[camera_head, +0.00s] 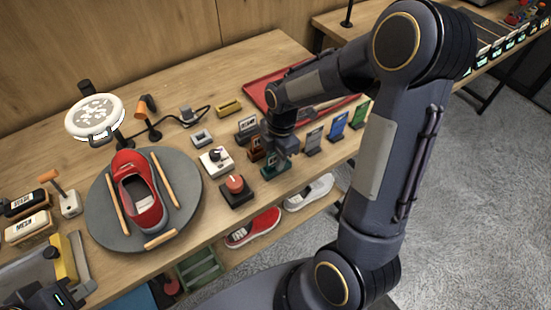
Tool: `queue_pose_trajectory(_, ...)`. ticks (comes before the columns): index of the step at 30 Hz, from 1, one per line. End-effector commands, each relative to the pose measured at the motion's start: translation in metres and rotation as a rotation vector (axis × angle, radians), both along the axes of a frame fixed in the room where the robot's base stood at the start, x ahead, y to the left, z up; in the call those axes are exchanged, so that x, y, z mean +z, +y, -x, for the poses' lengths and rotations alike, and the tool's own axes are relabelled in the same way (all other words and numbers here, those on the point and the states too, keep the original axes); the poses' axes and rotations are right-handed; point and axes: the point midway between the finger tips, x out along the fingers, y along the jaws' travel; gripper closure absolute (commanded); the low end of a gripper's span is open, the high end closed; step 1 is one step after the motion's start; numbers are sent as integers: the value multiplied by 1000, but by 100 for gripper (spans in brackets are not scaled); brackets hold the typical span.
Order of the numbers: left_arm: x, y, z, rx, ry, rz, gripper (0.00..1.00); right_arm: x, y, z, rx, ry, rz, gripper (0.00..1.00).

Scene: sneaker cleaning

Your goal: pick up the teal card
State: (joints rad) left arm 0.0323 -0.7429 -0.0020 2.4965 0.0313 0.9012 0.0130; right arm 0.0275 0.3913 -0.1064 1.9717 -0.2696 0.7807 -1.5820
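The teal card (273,170) stands near the front edge of the wooden table, right of the red-topped device. My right gripper (280,155) points down just above and behind the card, partly covering it. The fingers are small and dark here, so I cannot tell whether they touch the card or are closed. My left gripper (50,298) is at the lower left corner, partly cut off by the frame, and its fingertips are not clear.
Grey (313,141), blue (337,126) and green (360,114) cards stand to the right, and a brown card (256,151) is close behind left. The red-topped device (236,189) is left. A red sneaker (138,192) sits on the round grey mat (98,208). A red tray (258,91) lies behind.

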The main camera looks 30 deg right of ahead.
Motion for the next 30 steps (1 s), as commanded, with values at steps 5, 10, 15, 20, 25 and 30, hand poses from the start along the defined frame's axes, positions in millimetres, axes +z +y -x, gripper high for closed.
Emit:
queue_pose_trajectory(5, 0, 0, 0, 0, 0, 0, 100, -7, 1, 0, -1, -1, 0, 69)
queue_pose_trajectory(10, 0, 0, 0, 0, 0, 0, 100, -6, 0, 0, -1, -1, 0, 74)
queue_pose_trajectory(15, 0, 0, 0, 0, 0, 0, 100, -6, 1, 0, -1, -1, 0, 97)
queue_pose_trajectory(20, 0, 0, 0, 0, 0, 0, 100, -6, 1, 0, -1, -1, 0, 100)
queue_pose_trajectory(25, 0, 0, 0, 0, 0, 0, 100, -6, 1, 0, -1, -1, 0, 100)
queue_pose_trajectory(30, 0, 0, 0, 0, 0, 0, 100, -1, 1, -1, -1, -4, 0, 100)
